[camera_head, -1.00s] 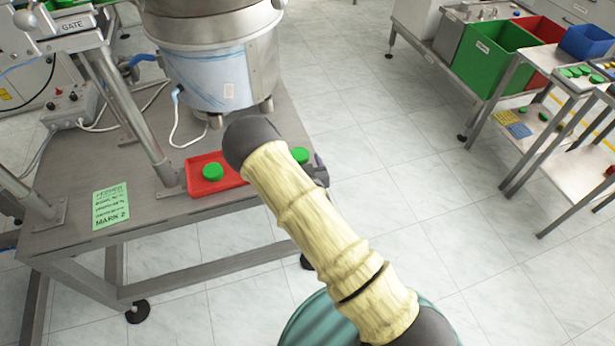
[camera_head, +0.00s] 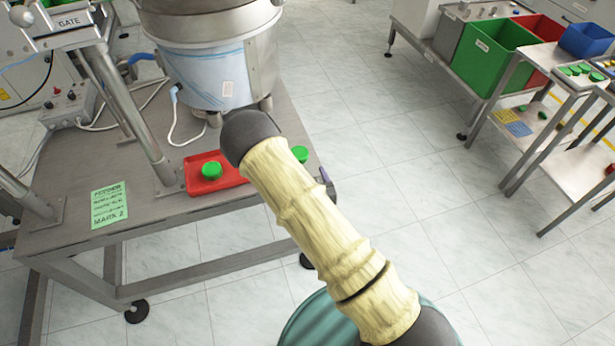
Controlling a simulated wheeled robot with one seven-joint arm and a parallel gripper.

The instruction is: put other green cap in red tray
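The red tray (camera_head: 232,178) lies on the grey table near its front edge, and its right part is hidden behind my arm. One green cap (camera_head: 211,170) sits in the tray. The other green cap (camera_head: 299,154) shows just right of my arm, near the table's right corner. Its left side is partly covered by the arm, and I cannot see what it rests on. My arm crosses the view from the lower right up to a dark rounded joint beside the tray. My gripper is hidden behind the arm, so its fingers and anything between them do not show.
A steel feeder bowl (camera_head: 222,75) stands behind the tray. A metal post (camera_head: 140,125) rises left of it, near a green label card (camera_head: 109,205). A small purple piece (camera_head: 324,174) shows at the table's right corner. Shelves with bins stand far right across clear floor.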

